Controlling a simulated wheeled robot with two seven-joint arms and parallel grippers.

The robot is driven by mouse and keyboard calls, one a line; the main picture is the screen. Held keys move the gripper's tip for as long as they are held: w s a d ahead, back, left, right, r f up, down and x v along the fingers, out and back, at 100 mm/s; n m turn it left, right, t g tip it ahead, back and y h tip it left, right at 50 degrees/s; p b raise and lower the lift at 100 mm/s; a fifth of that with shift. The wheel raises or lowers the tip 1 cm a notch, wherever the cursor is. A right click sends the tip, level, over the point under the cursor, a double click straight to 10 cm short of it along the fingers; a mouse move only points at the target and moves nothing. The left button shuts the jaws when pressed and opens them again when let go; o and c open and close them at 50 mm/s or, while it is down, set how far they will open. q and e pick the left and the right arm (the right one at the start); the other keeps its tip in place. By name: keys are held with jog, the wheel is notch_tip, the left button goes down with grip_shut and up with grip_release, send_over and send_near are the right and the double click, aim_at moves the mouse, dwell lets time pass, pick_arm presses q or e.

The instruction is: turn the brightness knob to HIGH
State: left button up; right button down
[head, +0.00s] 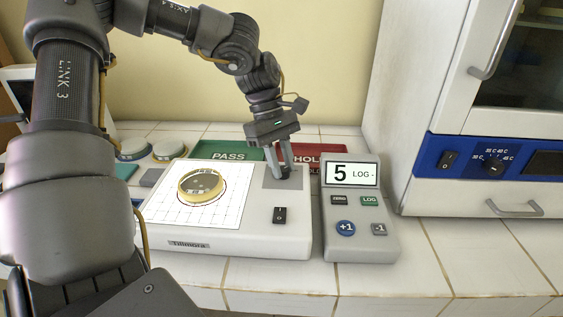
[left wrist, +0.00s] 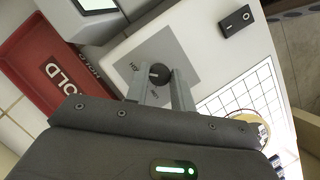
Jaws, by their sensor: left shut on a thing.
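The brightness knob (left wrist: 158,73) is a small dark round knob with a white mark, on a grey panel (left wrist: 180,52) of the white colony counter (head: 270,238). My left gripper (head: 284,165) points down at the panel, and its fingers are shut on the knob. In the left wrist view the two fingers (left wrist: 162,88) stand on either side of the knob. In the head view the fingers cover most of the knob. My right gripper is not in view.
A yellowish dish (head: 200,186) sits on the lit grid (head: 165,212). A black rocker switch (head: 279,215) is in front of the panel. A tally counter (head: 360,235) showing 5 stands to the right. Green PASS (head: 225,151) and red HOLD (head: 335,157) trays lie behind.

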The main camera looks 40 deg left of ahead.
pick_arm(q)
jog(key=o, duration=1)
jog(key=p+v, duration=0.1)
jog(key=v, duration=0.9)
jog(key=shift+a+r, duration=0.15)
jog(key=shift+r, duration=0.2)
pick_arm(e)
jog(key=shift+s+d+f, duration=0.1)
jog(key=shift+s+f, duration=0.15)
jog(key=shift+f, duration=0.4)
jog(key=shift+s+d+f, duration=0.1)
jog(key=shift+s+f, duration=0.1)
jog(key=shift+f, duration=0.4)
